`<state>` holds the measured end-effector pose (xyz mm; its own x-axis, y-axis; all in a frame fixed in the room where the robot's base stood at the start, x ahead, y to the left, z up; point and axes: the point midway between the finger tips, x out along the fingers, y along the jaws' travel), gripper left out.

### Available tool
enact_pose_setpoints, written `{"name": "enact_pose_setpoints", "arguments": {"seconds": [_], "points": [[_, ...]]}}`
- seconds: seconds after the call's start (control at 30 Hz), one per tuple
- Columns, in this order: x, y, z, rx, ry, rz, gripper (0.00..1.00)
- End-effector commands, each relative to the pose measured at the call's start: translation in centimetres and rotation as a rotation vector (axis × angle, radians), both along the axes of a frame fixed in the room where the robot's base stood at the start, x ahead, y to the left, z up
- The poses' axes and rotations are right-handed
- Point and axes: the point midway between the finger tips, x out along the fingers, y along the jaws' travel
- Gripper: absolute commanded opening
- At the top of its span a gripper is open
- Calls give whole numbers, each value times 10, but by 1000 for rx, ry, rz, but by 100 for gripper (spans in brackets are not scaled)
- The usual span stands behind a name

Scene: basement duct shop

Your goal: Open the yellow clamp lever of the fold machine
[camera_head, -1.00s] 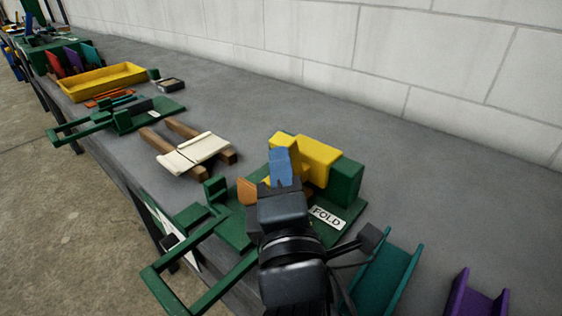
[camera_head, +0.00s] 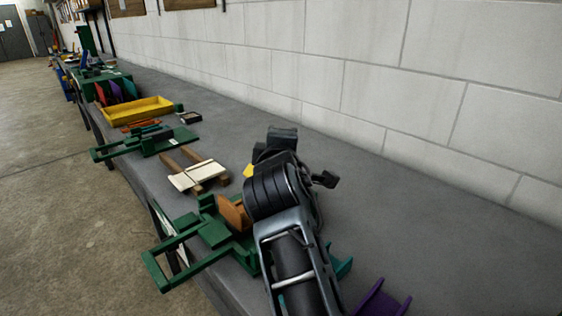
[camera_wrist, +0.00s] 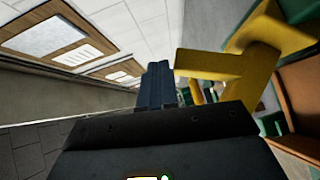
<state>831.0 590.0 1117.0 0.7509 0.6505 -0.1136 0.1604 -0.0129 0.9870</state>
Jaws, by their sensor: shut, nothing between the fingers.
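The green fold machine (camera_head: 218,234) stands on the bench, with its handle frame toward the front edge. Only a small yellow corner (camera_head: 248,171) shows left of my arm. In the wrist view the yellow clamp lever (camera_wrist: 243,62) is large, just right of my fingers, with an arm reaching left toward them. I cannot tell whether it touches them. My gripper (camera_wrist: 160,82) has its blue fingers together and empty. In the head view the fingers are hidden behind my wrist.
An orange-brown plate (camera_head: 234,212) stands on the machine's near side. Teal (camera_head: 341,267) and purple (camera_head: 381,300) channel pieces lie to the right. A cream sheet on wooden blocks (camera_head: 197,175) and a yellow tray (camera_head: 137,110) are farther left. The bench toward the wall is clear.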

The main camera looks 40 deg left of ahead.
Motion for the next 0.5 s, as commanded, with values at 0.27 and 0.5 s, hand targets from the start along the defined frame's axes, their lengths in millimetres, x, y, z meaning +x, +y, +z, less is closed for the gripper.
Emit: {"name": "enact_pose_setpoints", "arguments": {"seconds": [0.27,0.5], "points": [[40,4,2,-1,-3,-2,0],[45,4,2,1,-2,0,0]]}}
